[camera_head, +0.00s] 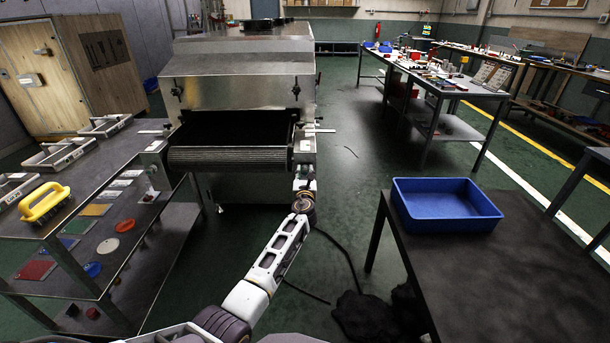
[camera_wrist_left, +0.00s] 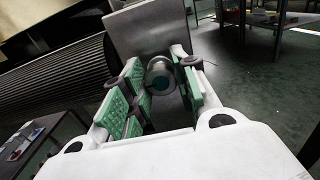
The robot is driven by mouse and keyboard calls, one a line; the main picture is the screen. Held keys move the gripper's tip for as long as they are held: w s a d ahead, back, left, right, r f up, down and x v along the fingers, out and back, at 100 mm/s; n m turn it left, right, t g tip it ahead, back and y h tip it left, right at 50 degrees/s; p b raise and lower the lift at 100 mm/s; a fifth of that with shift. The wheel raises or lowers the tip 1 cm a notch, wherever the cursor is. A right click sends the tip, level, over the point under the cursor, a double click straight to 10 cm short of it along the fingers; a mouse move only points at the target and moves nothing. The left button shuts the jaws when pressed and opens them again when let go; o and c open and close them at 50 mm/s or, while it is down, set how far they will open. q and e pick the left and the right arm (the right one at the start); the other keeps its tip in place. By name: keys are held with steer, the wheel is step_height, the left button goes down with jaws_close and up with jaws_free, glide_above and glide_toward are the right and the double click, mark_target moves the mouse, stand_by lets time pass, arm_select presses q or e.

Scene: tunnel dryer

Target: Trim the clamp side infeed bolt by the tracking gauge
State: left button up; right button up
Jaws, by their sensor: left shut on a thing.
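The tunnel dryer (camera_head: 240,85) stands ahead with its infeed belt roller (camera_head: 228,157) facing me. My left gripper (camera_head: 304,184) is at the right side of the infeed, just below the side plate. In the left wrist view my left gripper (camera_wrist_left: 160,92) has its green pads on both sides of a round dark bolt end (camera_wrist_left: 160,76) and is shut on it. The ribbed belt roller (camera_wrist_left: 55,80) lies to the left there. A thin pale strip (camera_head: 321,131) sticks out at the right of the infeed; I cannot tell whether it is the tracking gauge. My right gripper is not in view.
A blue bin (camera_head: 445,205) stands on a dark table at right. A metal rack (camera_head: 95,225) at left holds trays and a yellow-handled brush (camera_head: 45,203). A dark cable (camera_head: 345,255) lies on the floor. The floor right of the dryer is mostly clear.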

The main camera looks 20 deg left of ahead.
arm_select(q)
steer(key=shift+n, duration=0.5)
steer(key=shift+b, duration=0.3)
steer(key=shift+n+b, duration=0.3)
steer(key=shift+n, duration=0.6)
steer(key=n+b, duration=0.2)
steer(key=n, duration=0.2)
steer(key=n+b, duration=0.2)
steer(key=n, duration=0.3)
steer(key=n+b, duration=0.3)
steer(key=n, duration=0.1)
steer(key=shift+a+f+n, duration=0.2)
steer(key=shift+f+n, duration=0.1)
steer(key=n+b, duration=0.2)
steer(key=n, duration=0.2)
steer(key=shift+n+b, duration=0.8)
steer(key=shift+n, duration=0.6)
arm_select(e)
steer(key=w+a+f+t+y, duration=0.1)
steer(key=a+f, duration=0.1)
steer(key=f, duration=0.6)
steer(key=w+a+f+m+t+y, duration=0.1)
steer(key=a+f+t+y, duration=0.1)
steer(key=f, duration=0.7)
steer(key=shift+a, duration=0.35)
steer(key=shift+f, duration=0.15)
arm_select(q)
steer(key=o, duration=1)
